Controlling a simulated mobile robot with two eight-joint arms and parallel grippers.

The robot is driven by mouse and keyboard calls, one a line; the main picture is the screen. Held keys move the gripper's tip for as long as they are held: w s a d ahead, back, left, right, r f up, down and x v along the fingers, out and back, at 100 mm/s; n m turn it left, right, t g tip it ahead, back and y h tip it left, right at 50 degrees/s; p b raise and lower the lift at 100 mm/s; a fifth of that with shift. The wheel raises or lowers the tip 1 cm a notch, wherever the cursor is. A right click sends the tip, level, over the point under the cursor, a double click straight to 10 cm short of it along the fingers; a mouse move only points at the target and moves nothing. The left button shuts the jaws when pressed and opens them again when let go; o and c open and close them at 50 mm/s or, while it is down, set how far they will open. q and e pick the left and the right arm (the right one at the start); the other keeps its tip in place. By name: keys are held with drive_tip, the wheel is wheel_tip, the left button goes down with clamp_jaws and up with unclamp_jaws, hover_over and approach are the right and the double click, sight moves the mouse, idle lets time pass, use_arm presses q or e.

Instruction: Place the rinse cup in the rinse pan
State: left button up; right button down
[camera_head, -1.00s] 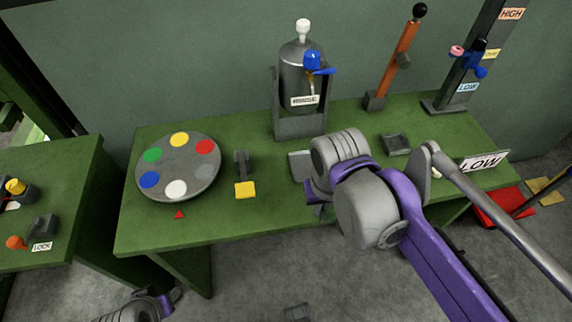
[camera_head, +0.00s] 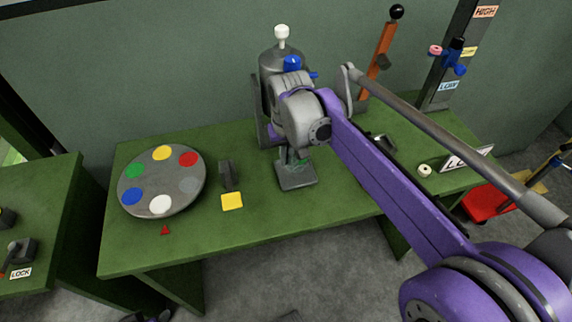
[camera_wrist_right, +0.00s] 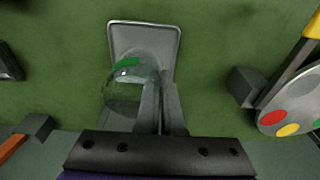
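The rinse pan is a shallow grey tray (camera_head: 298,180) on the green bench, below the dispenser; its rim also shows in the right wrist view (camera_wrist_right: 172,32). The rinse cup, clear with a green band (camera_wrist_right: 126,66), shows in the right wrist view over the pan, left of and partly behind the fingers. In the head view it is only a faint greenish shape. My right gripper (camera_wrist_right: 162,100) has its fingers nearly together at the cup's side and looks shut on it. I cannot tell whether the cup touches the pan.
The grey dispenser (camera_head: 280,62) with a blue tap stands behind my right gripper. A colour disc (camera_head: 162,184), a grey block (camera_head: 228,175) and a yellow square (camera_head: 232,201) lie left of the pan. An orange lever (camera_head: 383,48) and a slider post (camera_head: 440,88) stand right.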

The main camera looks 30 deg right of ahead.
drive_tip(key=shift+w+f+b, duration=0.1)
drive_tip(key=shift+f+b, duration=0.2)
drive_tip(key=shift+f, duration=1.45)
drive_tip(key=shift+f, duration=0.1)
drive_tip(key=c, duration=1.1)
unclamp_jaws()
drive_tip(key=shift+f, duration=0.1)
drive_tip(key=shift+o, duration=0.2)
drive_tip(key=shift+r, duration=0.35)
drive_tip(key=r, duration=0.4)
drive_tip(key=s+r+p, duration=0.1)
drive_tip(key=r, duration=0.2)
drive_tip(key=r+p, duration=0.1)
drive_tip(key=r, duration=0.3)
drive_tip(key=shift+s+a+r, duration=0.15)
drive_tip(key=shift+s+r, duration=0.05)
drive_tip(key=shift+r, duration=0.15)
